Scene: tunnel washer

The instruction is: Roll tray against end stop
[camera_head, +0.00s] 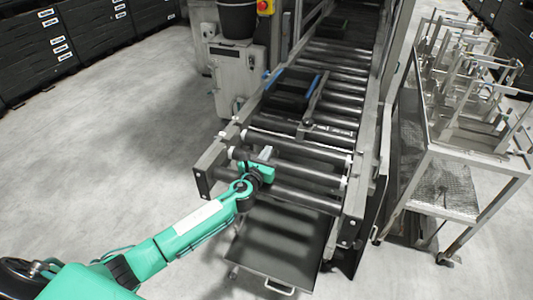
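A dark tray-like piece (289,104) with blue grips along its sides lies on the roller conveyor (340,107). I cannot tell its full outline. A grey bar runs along its right side. Several bare rollers lie between it and the conveyor's near end. I cannot clearly make out an end stop. My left gripper (264,154) is over the near rollers, short of the tray. Its fingers are small and partly hidden by the teal wrist, so I cannot tell whether they are open. Nothing shows held in it. My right gripper is out of view.
A dark pull-out shelf (275,238) with a handle is below the conveyor's near end. A metal cart (440,195) holding metal frames stands at the right. A grey machine housing with a black bucket (237,18) stands at the left. The floor at left is clear.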

